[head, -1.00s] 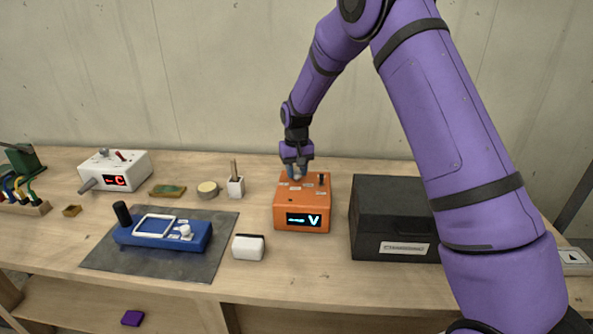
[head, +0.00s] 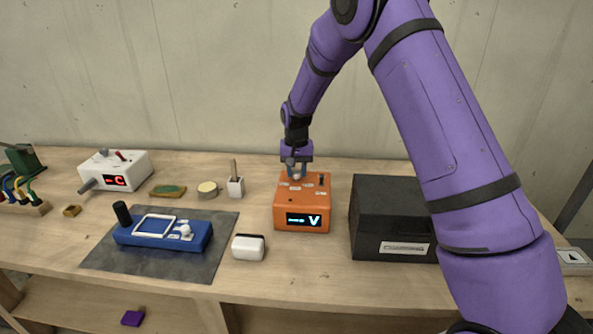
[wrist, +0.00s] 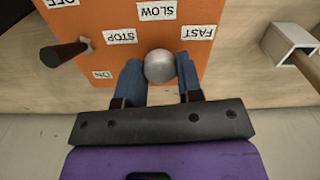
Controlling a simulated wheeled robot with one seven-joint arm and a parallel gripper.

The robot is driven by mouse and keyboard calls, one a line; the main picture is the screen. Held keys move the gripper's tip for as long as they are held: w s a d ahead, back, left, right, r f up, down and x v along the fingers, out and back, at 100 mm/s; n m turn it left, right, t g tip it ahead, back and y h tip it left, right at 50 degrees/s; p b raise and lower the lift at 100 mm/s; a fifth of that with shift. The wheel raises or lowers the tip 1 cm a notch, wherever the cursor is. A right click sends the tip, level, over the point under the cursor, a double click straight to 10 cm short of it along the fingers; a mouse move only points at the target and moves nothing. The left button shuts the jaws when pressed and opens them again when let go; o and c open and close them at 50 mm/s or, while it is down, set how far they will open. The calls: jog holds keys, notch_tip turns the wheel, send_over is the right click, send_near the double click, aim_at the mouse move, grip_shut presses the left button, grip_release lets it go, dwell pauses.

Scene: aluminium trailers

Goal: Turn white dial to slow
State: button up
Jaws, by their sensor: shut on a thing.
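The orange box (head: 302,204) stands at the middle of the bench with a lit display on its front. On its top, in the wrist view, a round pale grey-white dial (wrist: 159,66) sits among labels: SLOW (wrist: 157,11), STOP (wrist: 121,36) and FAST (wrist: 197,32). My gripper (wrist: 160,75) is shut on the dial, with one blue finger on each side of it. I see no pointer mark on the dial, so its setting cannot be told. In the head view my gripper (head: 296,172) is at the back of the box top.
A dark lever (wrist: 64,53) stands on the box near the ON and OFF labels. A black case (head: 390,217) is to the right, a small white block (head: 248,248) to the left. The blue device (head: 165,242) with its own white knob lies further left on a grey mat.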

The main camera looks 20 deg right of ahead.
aim_at(297, 172)
jog(key=o, duration=0.9)
notch_tip(297, 172, up, 11)
jog(key=shift+f, duration=0.1)
jog(key=s+d+r+n+t, duration=0.1)
jog(key=s+d+r, duration=0.1)
jog(key=s+r, duration=0.75)
jog(key=s+d+r+t, duration=0.2)
jog(key=s+d+r, duration=0.1)
jog(key=s+r, duration=0.65)
jog(key=s, duration=0.8)
jog(key=s+d+f+n+t, duration=0.1)
jog(key=s, duration=0.7)
jog(key=s+f+n+t, duration=0.1)
jog(key=s, duration=0.7)
jog(key=shift+s+d+f, duration=0.1)
jog(key=shift+d, duration=0.3)
